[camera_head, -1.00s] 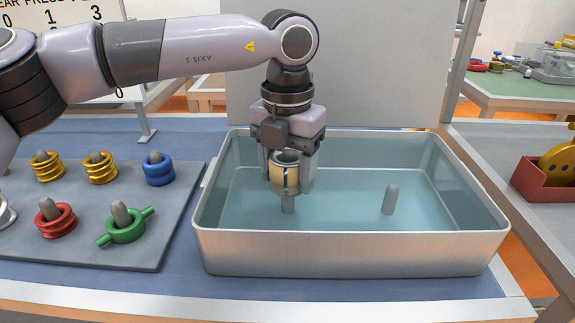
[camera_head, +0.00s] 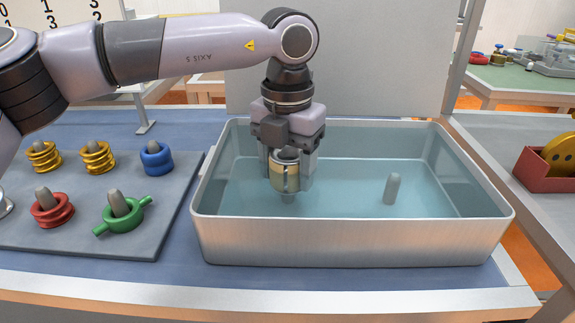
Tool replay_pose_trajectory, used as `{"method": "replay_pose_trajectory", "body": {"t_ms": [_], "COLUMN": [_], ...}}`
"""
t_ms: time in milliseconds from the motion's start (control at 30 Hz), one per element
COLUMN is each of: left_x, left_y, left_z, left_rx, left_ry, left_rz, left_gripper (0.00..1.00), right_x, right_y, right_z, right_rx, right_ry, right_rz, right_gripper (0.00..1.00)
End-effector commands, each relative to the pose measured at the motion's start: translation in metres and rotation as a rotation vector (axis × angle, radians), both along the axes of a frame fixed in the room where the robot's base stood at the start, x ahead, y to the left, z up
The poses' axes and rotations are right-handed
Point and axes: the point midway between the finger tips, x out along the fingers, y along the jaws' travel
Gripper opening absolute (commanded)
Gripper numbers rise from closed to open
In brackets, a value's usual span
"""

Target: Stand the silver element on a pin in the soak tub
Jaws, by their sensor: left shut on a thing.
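My left gripper (camera_head: 286,182) points straight down inside the left half of the metal soak tub (camera_head: 352,241). It is shut on a short silver and tan cylinder, which I take as the silver element (camera_head: 286,157); the fingers partly hide it. The element is upright, directly over the left pin (camera_head: 288,198), of which only a short lower part shows. Whether the element rests on the tub floor is not clear. The right pin (camera_head: 392,189) stands bare in the tub. My right gripper is not in view.
A grey pin board (camera_head: 75,232) left of the tub holds yellow, blue, red and green pieces. Another silver piece (camera_head: 4,205) is cut off at the left edge. A red bin (camera_head: 545,174) stands on the right-hand table. The tub walls surround the gripper.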

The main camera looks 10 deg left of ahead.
Motion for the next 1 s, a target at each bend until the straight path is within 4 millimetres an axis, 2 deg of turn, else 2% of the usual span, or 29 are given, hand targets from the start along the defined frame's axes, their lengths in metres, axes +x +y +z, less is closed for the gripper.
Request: {"method": "replay_pose_trajectory", "body": {"t_ms": [567, 867, 900, 967, 1000], "left_x": [-0.001, -0.001, -0.001, -0.001, -0.001], "left_y": [0.000, 0.000, 0.000, 0.000, 0.000], "left_z": [-0.027, -0.028, -0.028, -0.028, -0.028], "left_rx": [-0.001, -0.002, -0.002, -0.002, -0.002], "left_ry": [-0.001, -0.002, -0.002, -0.002, -0.002], "left_rz": [0.000, 0.000, 0.000, 0.000, 0.000], "left_gripper": [0.15, 0.15, 0.66, 0.85, 0.89], "right_x": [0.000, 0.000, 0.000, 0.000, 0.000], "right_y": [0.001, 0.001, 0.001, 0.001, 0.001], "right_z": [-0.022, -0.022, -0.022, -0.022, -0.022], "right_rx": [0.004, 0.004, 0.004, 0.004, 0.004], "right_ry": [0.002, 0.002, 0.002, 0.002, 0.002], "right_rz": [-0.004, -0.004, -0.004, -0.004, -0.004], "right_gripper": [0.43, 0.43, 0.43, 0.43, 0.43]}}
